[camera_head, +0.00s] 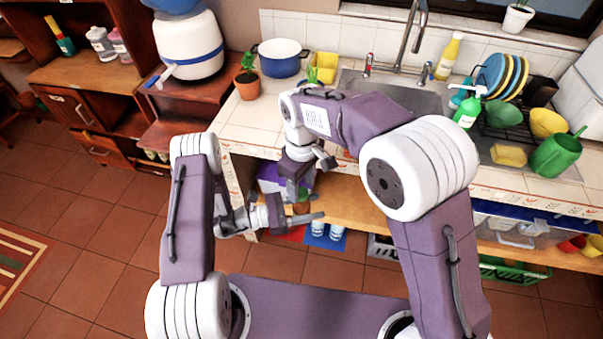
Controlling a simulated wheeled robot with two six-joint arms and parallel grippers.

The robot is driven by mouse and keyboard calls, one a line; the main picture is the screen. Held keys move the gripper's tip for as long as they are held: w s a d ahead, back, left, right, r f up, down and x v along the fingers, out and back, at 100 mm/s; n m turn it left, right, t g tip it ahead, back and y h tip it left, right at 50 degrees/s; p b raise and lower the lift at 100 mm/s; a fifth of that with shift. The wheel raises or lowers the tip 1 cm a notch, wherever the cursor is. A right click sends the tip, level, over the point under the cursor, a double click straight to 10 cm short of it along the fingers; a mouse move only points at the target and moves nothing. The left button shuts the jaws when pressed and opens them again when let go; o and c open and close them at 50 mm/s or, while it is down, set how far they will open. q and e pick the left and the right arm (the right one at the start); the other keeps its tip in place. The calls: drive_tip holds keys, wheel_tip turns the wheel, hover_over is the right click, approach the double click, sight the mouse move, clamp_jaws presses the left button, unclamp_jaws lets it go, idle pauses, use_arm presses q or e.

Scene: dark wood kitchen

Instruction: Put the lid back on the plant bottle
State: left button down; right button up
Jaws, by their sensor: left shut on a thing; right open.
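A small plant in an orange-brown pot (247,86) stands upright on the counter's left end. My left gripper (305,206) is low in front of the counter, shut on a small brownish thing (302,208) that is mostly covered by the fingers. My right gripper (309,172) is open, pointing down just above the left one. Whether it touches the held thing cannot be told.
A blue pot (282,60) and yellow container (324,66) stand at the counter's back. The sink (410,92), green soap bottle (467,112), dish rack (505,125) and green watering can (558,154) lie right. A shelf (350,198) runs below the counter.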

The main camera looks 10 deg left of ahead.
drive_tip(key=shift+f, duration=0.95)
clamp_jaws()
drive_tip(key=m, duration=0.5)
drive_tip(key=shift+o, duration=0.8)
unclamp_jaws()
wheel_tip(320, 180, up, 12)
